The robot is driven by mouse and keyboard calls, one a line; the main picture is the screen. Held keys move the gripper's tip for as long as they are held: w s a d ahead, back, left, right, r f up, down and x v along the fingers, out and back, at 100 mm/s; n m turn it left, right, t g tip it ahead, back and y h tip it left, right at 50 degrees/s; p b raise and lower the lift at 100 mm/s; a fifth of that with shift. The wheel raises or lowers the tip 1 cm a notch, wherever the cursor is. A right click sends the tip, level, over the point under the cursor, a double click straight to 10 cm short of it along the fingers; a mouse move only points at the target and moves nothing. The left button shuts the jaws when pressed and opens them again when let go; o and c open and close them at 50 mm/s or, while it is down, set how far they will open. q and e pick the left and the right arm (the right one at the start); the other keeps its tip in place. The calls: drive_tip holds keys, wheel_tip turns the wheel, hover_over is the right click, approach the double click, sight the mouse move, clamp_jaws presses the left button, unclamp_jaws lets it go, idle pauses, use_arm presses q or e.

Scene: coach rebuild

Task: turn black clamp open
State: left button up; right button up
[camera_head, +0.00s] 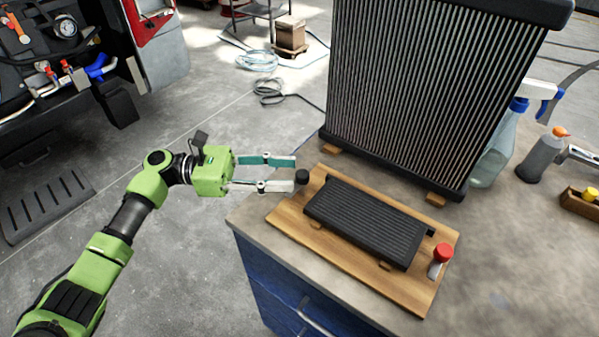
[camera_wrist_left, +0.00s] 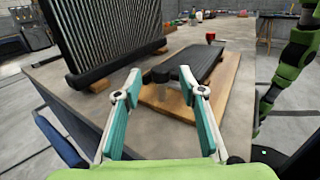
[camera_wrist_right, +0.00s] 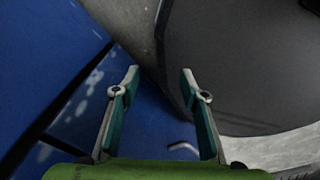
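The black clamp (camera_head: 302,177) is a small dark round knob at the left end of a wooden board (camera_head: 290,215) on the bench. In the left wrist view the black clamp (camera_wrist_left: 160,75) shows ahead, in the gap between the fingers. My left gripper (camera_head: 294,173) is open and empty, with its fingertips close to the knob. I cannot tell whether either finger touches it. A black ribbed cooler (camera_head: 365,220) lies on the board. My right gripper (camera_wrist_right: 160,73) is open and empty, in front of blue surfaces in its wrist view.
A red-topped clamp (camera_head: 443,252) stands at the board's right end. A tall finned radiator (camera_head: 430,85) stands behind the board on wooden blocks. A spray bottle (camera_head: 500,145) and a grey bottle (camera_head: 541,157) are at the right. The floor left of the bench is open.

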use_arm(q)
drive_tip(key=a, duration=0.7)
drive_tip(key=shift+w, duration=0.2)
drive_tip(key=shift+a, duration=0.1)
